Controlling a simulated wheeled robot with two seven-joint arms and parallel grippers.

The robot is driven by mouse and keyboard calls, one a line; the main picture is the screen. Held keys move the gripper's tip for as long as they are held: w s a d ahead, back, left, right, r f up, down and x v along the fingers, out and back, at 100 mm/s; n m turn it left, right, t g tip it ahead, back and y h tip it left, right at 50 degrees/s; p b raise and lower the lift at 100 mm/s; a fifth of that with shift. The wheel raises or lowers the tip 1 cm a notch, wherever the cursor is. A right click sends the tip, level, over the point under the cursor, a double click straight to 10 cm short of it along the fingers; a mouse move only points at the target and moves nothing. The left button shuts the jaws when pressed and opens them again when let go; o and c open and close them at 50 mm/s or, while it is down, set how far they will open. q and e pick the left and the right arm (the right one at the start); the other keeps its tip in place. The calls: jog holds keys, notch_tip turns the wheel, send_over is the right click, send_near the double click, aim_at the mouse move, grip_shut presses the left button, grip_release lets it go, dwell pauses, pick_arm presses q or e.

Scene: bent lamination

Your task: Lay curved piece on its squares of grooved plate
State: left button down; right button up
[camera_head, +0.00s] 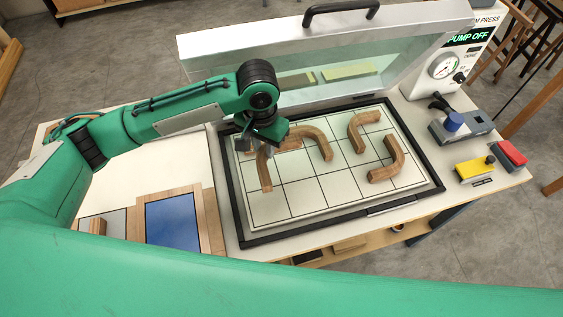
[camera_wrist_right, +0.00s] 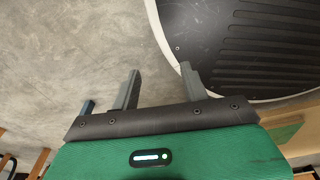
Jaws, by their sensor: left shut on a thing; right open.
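The pale grooved plate (camera_head: 330,192), marked in squares, lies in a black-framed bed. My left gripper (camera_head: 262,146) is over its far left part, shut on a brown wooden curved piece (camera_head: 265,173). The fingers and arm partly hide this piece; I cannot tell whether it touches the plate. A second curved piece (camera_head: 323,143) lies close to its right. Two more curved pieces lie on the plate's right side, one farther back (camera_head: 356,132) and one nearer (camera_head: 388,167). In the right wrist view, my right gripper (camera_wrist_right: 157,82) is open and empty above the grey floor.
A clear press lid (camera_head: 395,37) with a black handle stands raised behind the plate. The pump unit (camera_head: 448,62) reads PUMP OFF. A wood-framed blue panel (camera_head: 172,220) is at left.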

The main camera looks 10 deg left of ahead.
pick_arm(q)
notch_tip(320, 180, down, 5)
jog(key=shift+s+f+p, duration=0.1)
jog(key=shift+f+p, duration=0.05)
jog(key=shift+p, duration=0.3)
notch_tip(320, 180, down, 4)
jog(key=shift+r+p, duration=0.15)
jog(key=shift+p, duration=0.15)
jog(key=shift+f, duration=0.3)
jog(key=c, duration=1.2)
grip_release()
jog(key=shift+f, duration=0.1)
jog(key=shift+c, duration=0.2)
pick_arm(e)
jog(key=s, duration=0.1)
jog(key=s+r, duration=0.1)
jog(key=s, duration=0.1)
jog(key=shift+s+d+r, duration=0.15)
jog(key=shift+s+r, duration=0.1)
jog(key=shift+s, duration=0.05)
jog(key=shift+w+f, duration=0.1)
jog(key=shift+w, duration=0.05)
